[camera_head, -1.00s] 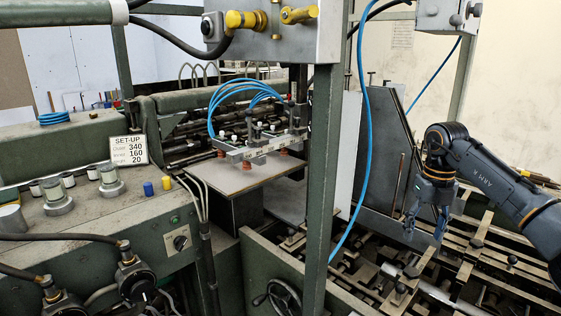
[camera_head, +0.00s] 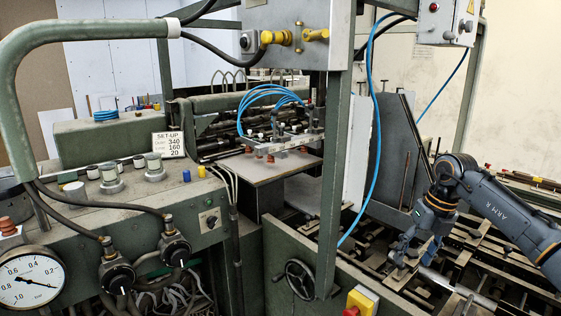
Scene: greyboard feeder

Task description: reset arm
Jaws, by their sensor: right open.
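My right arm comes in from the right edge, with its gripper (camera_head: 414,260) pointing down over the metal bars of the machine bed (camera_head: 478,272). The gripper is open and I see nothing between its fingers. I cannot tell how far its fingertips are above the bars. My left gripper is not in view.
A green post (camera_head: 333,190) stands left of my right gripper, with a blue hose (camera_head: 377,150) beside it. A grey upright plate (camera_head: 392,160) stands behind the gripper. A grey board (camera_head: 262,165) lies under the suction head (camera_head: 285,143). A pressure gauge (camera_head: 30,278) is at lower left.

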